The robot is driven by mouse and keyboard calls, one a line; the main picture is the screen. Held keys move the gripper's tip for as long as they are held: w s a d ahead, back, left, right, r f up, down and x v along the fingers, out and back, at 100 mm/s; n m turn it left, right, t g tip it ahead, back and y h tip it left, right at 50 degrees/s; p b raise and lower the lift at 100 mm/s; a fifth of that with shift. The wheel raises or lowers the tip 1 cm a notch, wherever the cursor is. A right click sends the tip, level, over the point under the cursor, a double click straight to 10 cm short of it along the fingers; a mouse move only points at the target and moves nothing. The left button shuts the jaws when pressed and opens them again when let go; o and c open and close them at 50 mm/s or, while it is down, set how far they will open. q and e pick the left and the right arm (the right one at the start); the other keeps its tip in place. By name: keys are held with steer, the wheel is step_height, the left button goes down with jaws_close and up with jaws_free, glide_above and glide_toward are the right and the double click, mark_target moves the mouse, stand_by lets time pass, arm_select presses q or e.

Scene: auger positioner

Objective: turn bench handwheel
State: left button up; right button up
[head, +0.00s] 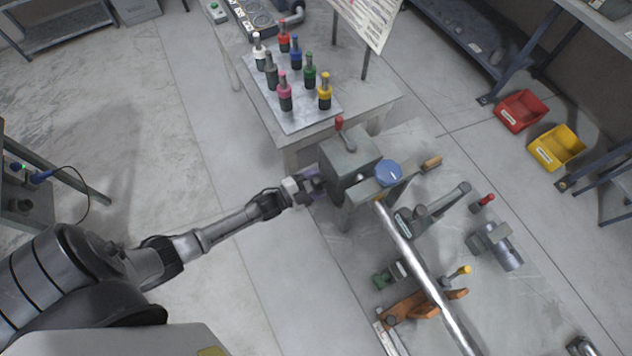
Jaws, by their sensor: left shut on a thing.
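The grey box-shaped machine housing (350,165) stands on the bench-like machine in the middle of the head view. On its left side a small dark purple part, which looks like the handwheel (318,174), shows at my fingers and is mostly hidden by them. My left gripper (310,187) reaches in from the left and is shut on this part, close against the housing. How far the wheel is turned cannot be made out. My right gripper is not in view.
A red-knobbed lever (340,127) and a blue round cap (388,173) sit by the housing. A long metal bar (420,265) runs toward the lower right. A table (378,104) with several coloured bottles stands behind. Red (521,110) and yellow bins (556,148) are at right. Floor at left is clear.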

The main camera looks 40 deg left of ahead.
arm_select(q)
steer(key=shift+m, duration=0.9)
steer(key=o, duration=0.9)
steer(key=v, duration=1.3)
steer(key=shift+s, duration=0.4)
steer(key=shift+a, duration=0.1)
